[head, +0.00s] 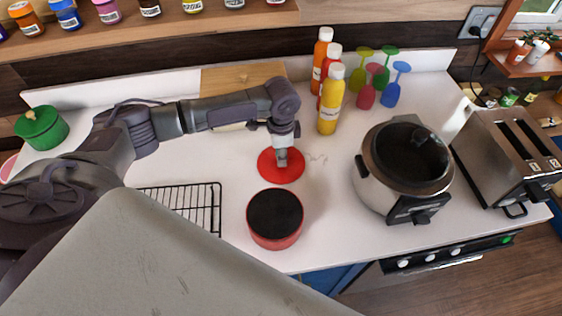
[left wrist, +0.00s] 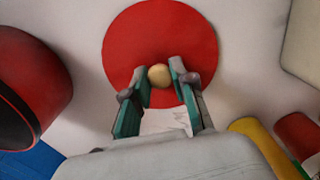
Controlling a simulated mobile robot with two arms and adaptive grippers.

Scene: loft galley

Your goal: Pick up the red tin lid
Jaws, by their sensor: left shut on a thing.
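The red tin lid (head: 267,168) is a flat red disc on the white counter, just behind the red tin (head: 275,240). In the left wrist view the lid (left wrist: 135,45) shows a round tan knob (left wrist: 159,75) at its middle. My left gripper (head: 282,158) points down over the lid. In the left wrist view its two fingers (left wrist: 160,88) stand on either side of the knob and are shut on it. I cannot tell whether the lid is clear of the counter. The tin has a dark top opening. My right gripper is not in view.
A black wire rack (head: 207,206) lies left of the tin. A cooker (head: 375,185) and a toaster (head: 490,150) stand to the right. A green pot (head: 42,132) is at the far left.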

